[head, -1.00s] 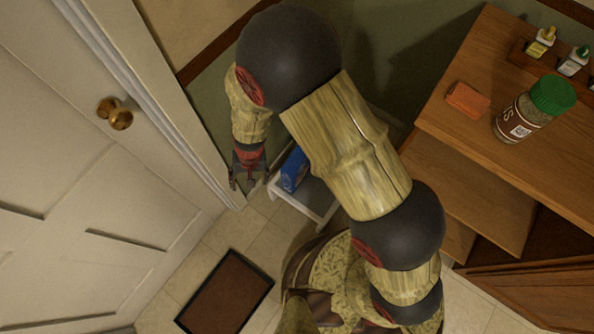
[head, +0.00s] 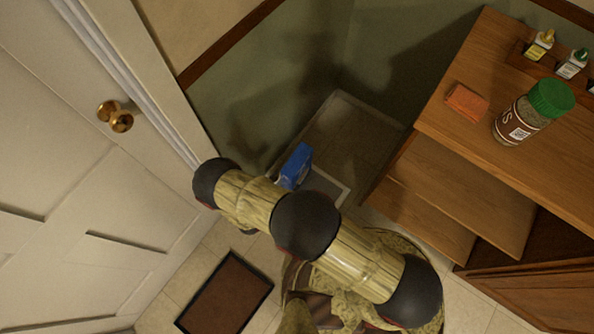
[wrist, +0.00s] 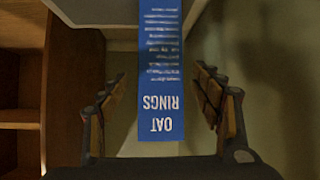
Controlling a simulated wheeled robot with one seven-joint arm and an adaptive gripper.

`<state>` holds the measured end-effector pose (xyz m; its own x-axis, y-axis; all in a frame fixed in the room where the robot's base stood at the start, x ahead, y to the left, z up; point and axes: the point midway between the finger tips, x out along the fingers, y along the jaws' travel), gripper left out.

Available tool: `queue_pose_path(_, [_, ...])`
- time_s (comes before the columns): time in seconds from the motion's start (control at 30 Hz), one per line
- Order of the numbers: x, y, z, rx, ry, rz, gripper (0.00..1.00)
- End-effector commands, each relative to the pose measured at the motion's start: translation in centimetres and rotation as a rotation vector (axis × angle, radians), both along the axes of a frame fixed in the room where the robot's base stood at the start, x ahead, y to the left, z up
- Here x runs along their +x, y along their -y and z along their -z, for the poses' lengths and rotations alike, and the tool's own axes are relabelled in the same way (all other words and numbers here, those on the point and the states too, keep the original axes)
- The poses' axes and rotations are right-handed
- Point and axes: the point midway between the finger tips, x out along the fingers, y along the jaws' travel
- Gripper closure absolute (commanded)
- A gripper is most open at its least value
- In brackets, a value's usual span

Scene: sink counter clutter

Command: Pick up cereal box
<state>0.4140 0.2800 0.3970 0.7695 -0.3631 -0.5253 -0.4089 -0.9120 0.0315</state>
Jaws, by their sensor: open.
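The cereal box (head: 296,167) is blue and stands on a low grey and white shelf unit (head: 345,127) by the wall in the head view. In the wrist view the box (wrist: 161,75) shows a blue side printed "OAT RINGS", upside down. My gripper (wrist: 162,112) is open in the wrist view, with one finger left and one finger right of the box and a gap on each side. The lower end of the box lies between the fingers in the picture; I cannot tell how deep. In the head view my arm hides the gripper.
A wooden counter (head: 480,60) stands at the right, holding a green-lidded jar (head: 530,112), an orange sponge (head: 467,101) and small bottles (head: 541,43). A white door (head: 80,190) is at the left. A brown mat (head: 226,293) lies on the tiled floor.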

Motion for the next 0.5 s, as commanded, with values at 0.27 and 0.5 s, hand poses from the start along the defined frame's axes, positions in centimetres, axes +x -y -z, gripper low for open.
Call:
queue_pose_path(0.27, [1.8, 1.3, -3.5, -0.042, 0.153, 0.060, 0.35])
queue_pose_path(0.5, [3.7, 2.3, -2.6, -0.043, 0.160, 0.063, 0.35])
